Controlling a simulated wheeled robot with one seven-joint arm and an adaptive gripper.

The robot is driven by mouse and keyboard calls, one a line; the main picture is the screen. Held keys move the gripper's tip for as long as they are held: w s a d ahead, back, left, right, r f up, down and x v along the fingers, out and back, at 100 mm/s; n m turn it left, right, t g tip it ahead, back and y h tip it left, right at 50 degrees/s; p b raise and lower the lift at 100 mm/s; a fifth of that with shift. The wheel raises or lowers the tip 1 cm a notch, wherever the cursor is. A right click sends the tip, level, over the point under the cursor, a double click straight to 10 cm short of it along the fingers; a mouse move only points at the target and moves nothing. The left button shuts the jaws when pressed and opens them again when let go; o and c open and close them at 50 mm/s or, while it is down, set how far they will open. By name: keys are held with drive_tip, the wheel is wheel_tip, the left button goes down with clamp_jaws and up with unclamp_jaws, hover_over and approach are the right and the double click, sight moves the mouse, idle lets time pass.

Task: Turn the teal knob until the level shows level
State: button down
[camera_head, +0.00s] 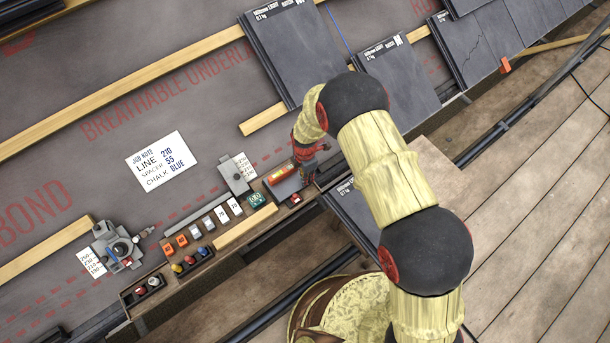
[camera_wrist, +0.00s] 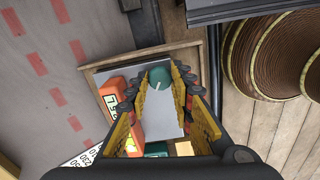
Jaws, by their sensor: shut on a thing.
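The teal knob (camera_wrist: 160,77) is round with a pale pointer mark and stands on a grey plate (camera_wrist: 163,112). In the wrist view my gripper (camera_wrist: 160,83) has its yellow-padded fingers on either side of the knob, shut on it. The orange level (camera_wrist: 117,100) lies on the plate left of the fingers. Its display shows dark digits that I cannot read surely, and a lit yellow-green vial sits nearer the camera. In the head view the level (camera_head: 280,173) is beside my gripper (camera_head: 307,181), which hides the knob.
A wooden tray (camera_head: 238,228) with several small parts runs down-left from the plate. A job note (camera_head: 157,161) lies on the underlay. A grey clamp-like device (camera_head: 121,246) stands at lower left. Slates (camera_head: 292,52) lie above. The plank deck (camera_head: 540,200) on the right is mostly clear.

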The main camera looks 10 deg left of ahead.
drive_tip(key=m, duration=0.4)
drive_tip(key=shift+p, duration=0.4)
drive_tip(key=m, duration=0.3)
drive_tip(key=shift+m, duration=0.4)
drive_tip(key=m, duration=0.3)
drive_tip(key=shift+m+g+p, duration=0.3)
drive_tip(key=shift+p, duration=0.05)
drive_tip(key=m, duration=0.4)
drive_tip(key=shift+m, duration=0.3)
drive_tip(key=m+p, duration=0.1)
drive_tip(key=m, duration=0.5)
drive_tip(key=shift+d+f, duration=0.1)
drive_tip(key=m, duration=0.4)
drive_tip(key=shift+p, duration=0.35)
drive_tip(key=shift+m, duration=1.6)
drive_tip(key=shift+p, duration=0.3)
